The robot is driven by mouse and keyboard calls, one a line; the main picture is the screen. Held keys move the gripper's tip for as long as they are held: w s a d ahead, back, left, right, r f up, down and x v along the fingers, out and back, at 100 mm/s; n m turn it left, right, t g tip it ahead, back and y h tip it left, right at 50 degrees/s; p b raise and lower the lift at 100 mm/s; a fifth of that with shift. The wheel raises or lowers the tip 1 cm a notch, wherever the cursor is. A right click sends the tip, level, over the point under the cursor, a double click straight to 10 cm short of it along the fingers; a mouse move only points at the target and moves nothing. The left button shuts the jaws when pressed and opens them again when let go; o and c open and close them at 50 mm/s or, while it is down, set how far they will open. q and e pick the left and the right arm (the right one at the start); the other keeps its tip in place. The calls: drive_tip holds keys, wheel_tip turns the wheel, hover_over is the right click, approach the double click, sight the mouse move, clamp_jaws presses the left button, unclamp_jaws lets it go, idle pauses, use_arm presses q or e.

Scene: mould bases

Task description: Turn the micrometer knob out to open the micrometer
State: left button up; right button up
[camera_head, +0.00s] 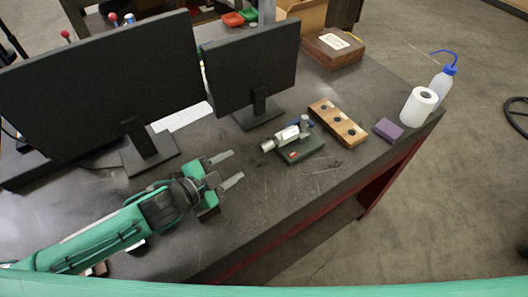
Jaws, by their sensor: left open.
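The micrometer (290,135) sits on a dark green base (306,150) on the dark table. It is a small silver-white device with a blue part at its right end. Its silver knob (267,146) is at the left end, facing my left gripper. My left gripper (234,167) is open and empty. Its two grey fingers point right toward the knob, with a clear gap between the fingertips and the knob in the picture. The exact height of the gripper above the table is hard to tell. My right gripper is not in view.
Two black monitors (100,75) (255,68) stand behind. Right of the micrometer are a wooden block with holes (345,128), a purple block (388,129), a white paper roll (418,107) and a wash bottle (442,83). A wooden box (333,50) lies farther back. The table front is mostly clear.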

sight(262, 149)
use_arm(q)
drive_tip(key=p+x, duration=0.4)
drive_tip(key=x, duration=0.8)
drive_tip(key=shift+w+d+f, duration=0.2)
drive_tip(key=shift+d, duration=0.05)
drive_tip(key=shift+w+d+f, duration=0.25)
drive_tip(key=shift+w+d, duration=0.15)
drive_tip(key=shift+w, duration=0.05)
drive_tip(key=shift+c, duration=0.3)
drive_tip(key=c, duration=0.9)
drive_tip(key=shift+c, duration=0.2)
